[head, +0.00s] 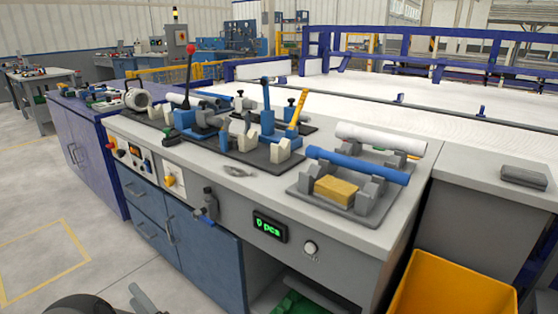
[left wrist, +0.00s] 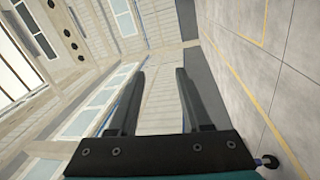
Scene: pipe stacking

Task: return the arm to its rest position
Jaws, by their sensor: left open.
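My left gripper (head: 142,298) shows only in part at the bottom edge of the head view, in front of the bench and apart from it. In the left wrist view my left gripper (left wrist: 160,72) is open, with its two dark fingers apart and nothing between them. That view looks sideways at walls and floor. A blue pipe (head: 355,164) and a white pipe (head: 380,138) lie across grey supports at the bench's right end. My right gripper is in neither view.
The grey bench top (head: 245,186) carries a clamp fixture with a red-knobbed lever (head: 190,60). A yellow block (head: 335,189) sits below the blue pipe. A yellow bin (head: 450,285) stands at lower right. The floor (head: 60,205) at left is clear.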

